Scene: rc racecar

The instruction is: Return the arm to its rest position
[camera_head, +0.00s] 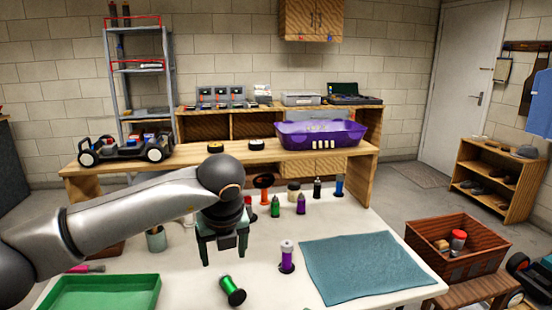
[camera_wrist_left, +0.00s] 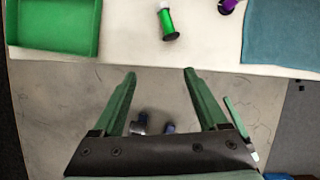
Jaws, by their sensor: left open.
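My left arm (camera_head: 120,222) comes in from the left, and its left gripper (camera_head: 225,256) hangs with its fingers pointing down. The gripper is open and nothing is between its fingers. In the left wrist view the two green fingers (camera_wrist_left: 159,72) are spread apart, with floor showing between them beyond the table's edge. My right gripper is in neither view.
Several bottles stand farther back. A purple bin (camera_head: 320,134) and a car chassis (camera_head: 125,148) sit on the wooden bench (camera_head: 225,154).

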